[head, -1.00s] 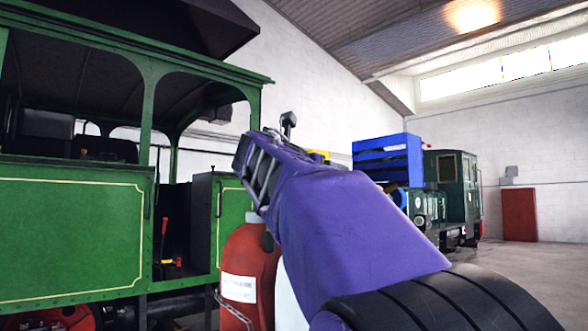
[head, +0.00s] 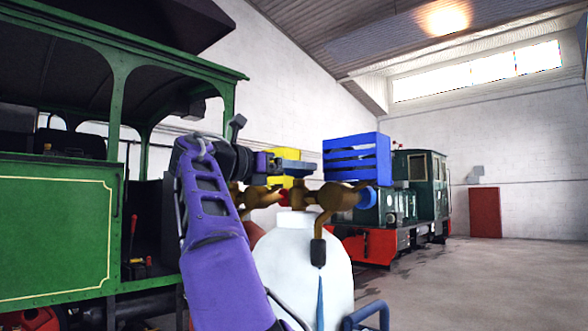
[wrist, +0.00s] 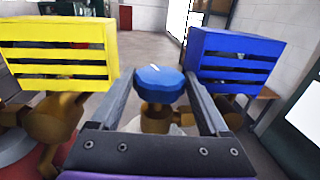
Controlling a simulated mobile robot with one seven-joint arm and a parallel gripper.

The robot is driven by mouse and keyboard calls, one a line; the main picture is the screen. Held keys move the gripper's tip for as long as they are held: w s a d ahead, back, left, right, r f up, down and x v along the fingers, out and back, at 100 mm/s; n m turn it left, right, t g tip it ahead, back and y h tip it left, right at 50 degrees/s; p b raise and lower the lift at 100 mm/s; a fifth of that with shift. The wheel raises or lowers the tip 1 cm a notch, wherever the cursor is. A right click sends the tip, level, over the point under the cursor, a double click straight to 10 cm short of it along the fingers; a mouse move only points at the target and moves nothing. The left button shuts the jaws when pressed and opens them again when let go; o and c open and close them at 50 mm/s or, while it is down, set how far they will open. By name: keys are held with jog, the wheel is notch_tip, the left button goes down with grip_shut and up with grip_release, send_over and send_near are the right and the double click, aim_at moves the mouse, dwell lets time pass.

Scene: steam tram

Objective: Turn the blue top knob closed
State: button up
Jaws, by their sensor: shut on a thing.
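The blue top knob (wrist: 161,84) is a round blue cap on a brass valve stem (wrist: 156,118) in the wrist view. My gripper (wrist: 159,78) has one finger on each side of the knob and is shut on it. In the head view my gripper (head: 298,167) reaches in from the left, above the brass valve (head: 305,196) on the white cylinder (head: 300,268). There the top knob is hidden or too small to make out. A second blue knob (head: 368,198) sits on the valve's right side.
A red cylinder (head: 253,236) stands left of the white one. A green tram (head: 55,232) fills the left side. The floor (head: 480,290) at right is clear.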

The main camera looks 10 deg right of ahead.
jog(key=shift+f, duration=0.3)
dwell(0.4)
jog(key=o, duration=1.1)
jog(key=shift+a, duration=0.1)
jog(key=shift+s+r, duration=0.15)
